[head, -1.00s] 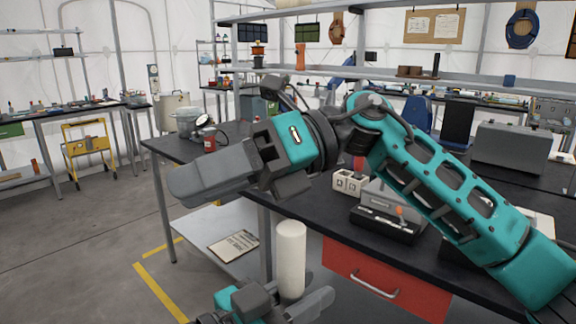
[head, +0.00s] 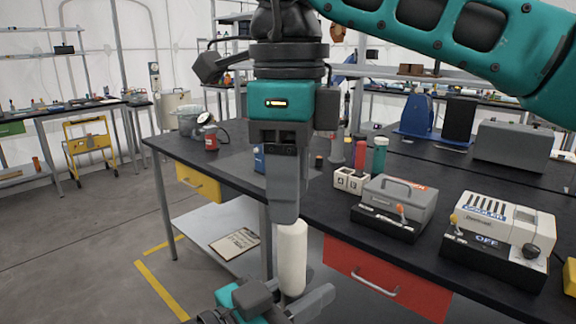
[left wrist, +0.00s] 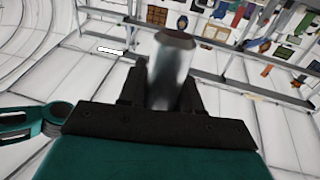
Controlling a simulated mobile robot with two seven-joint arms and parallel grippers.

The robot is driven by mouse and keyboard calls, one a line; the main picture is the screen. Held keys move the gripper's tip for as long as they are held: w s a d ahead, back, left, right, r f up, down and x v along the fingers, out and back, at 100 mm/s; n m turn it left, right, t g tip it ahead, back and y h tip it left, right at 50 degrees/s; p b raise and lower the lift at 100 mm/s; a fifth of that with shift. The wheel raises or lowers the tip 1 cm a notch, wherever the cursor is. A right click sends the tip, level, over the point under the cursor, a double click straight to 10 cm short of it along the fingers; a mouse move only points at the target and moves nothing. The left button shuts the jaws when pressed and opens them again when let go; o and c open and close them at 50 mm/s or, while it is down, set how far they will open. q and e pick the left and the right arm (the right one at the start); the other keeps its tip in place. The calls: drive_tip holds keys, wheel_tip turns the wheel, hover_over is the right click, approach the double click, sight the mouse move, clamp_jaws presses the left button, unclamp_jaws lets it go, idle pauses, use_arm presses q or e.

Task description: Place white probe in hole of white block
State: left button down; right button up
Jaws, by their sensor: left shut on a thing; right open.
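The white probe (head: 292,262) is a pale upright cylinder in front of the bench. My left gripper (head: 286,296), low in the head view, is shut on its lower part. In the left wrist view the probe (left wrist: 172,72) stands between the fingers and looks grey. My right gripper (head: 285,205) points down just above the probe's top, its fingertips overlapping the top in the picture; contact cannot be told. It is open, with its fingers seen nearly edge-on.
The black bench (head: 320,205) also bears a grey case (head: 398,198), a white cooler unit (head: 497,225), red and green bottles (head: 380,155) and a red-based lamp (head: 210,138). A red drawer (head: 380,280) is below. Open floor lies left.

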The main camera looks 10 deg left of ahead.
sight(290, 261)
wheel_tip(290, 261, down, 10)
drive_tip(key=shift+f, duration=0.1)
drive_tip(key=shift+c, duration=0.4)
drive_tip(key=c, duration=0.7)
use_arm(q)
drive_tip(key=c, duration=0.7)
unclamp_jaws()
use_arm(e)
clamp_jaws()
